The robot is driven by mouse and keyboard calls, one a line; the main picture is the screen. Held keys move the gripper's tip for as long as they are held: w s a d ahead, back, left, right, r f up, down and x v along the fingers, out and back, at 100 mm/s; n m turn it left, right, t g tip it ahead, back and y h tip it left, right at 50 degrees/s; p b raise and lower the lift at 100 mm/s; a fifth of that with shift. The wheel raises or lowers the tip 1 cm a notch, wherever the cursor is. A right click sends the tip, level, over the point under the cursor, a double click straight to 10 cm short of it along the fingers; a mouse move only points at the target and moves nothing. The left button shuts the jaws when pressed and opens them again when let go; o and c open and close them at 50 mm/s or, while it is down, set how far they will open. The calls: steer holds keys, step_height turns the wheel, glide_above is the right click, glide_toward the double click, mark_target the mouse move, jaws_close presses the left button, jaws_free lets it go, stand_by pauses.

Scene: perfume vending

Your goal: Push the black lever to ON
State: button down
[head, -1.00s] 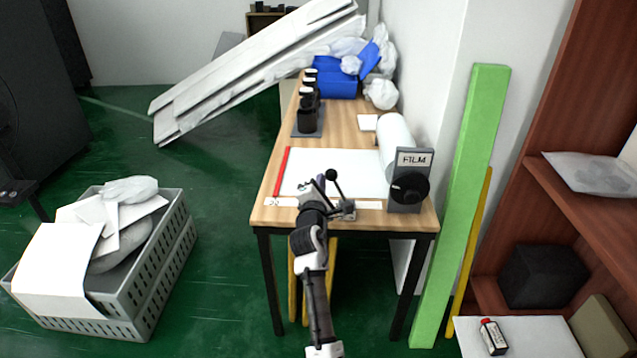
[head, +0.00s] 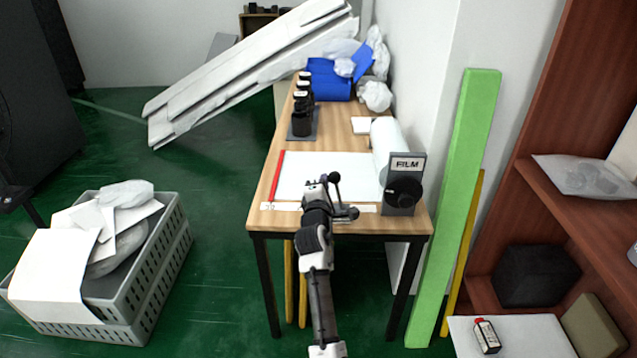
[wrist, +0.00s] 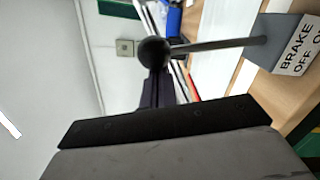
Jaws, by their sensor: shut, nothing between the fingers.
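The black lever has a round black knob (head: 334,177) on a thin rod. It rises from a small grey base (head: 346,213) at the table's front edge and leans left. In the wrist view, the knob (wrist: 153,50) is in the upper middle, and its rod runs right to the base (wrist: 262,40), whose label reads BRAKE, OFF, with ON partly cut off. My gripper (head: 323,181) is shut and empty, just left of the knob in the head view. In the wrist view, the gripper's dark fingers (wrist: 156,88) end at the knob, which hides their tips; contact is unclear.
The wooden table (head: 262,205) bears a white sheet (head: 325,172), a red strip (head: 277,176), black containers (head: 302,124) and a FILM stand (head: 407,164) close to the lever's right. A green board (head: 455,215) leans beside the table. A grey crate (head: 165,270) stands left on the floor.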

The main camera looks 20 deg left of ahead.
mark_target(338, 179)
steer(key=d+m, duration=0.1)
steer(key=d+r+m+p, duration=0.1)
steer(key=w+d+m, duration=0.1)
steer(key=shift+d+r+m+p, duration=0.2)
steer(key=shift+d+m+p, duration=0.05)
steer(key=shift+m+p, duration=0.15)
steer(key=shift+w+d+f+m+g+p, duration=0.1)
steer(key=shift+w+d+m+g+p, duration=0.15)
steer(key=shift+d+m, duration=0.7)
steer(key=shift+w+d+f+m+g+p, duration=0.15)
steer(key=shift+w+d+m+p, duration=0.1)
steer(key=shift+d+m, duration=0.65)
steer(key=shift+a+r, duration=0.1)
steer(key=shift+r, duration=0.05)
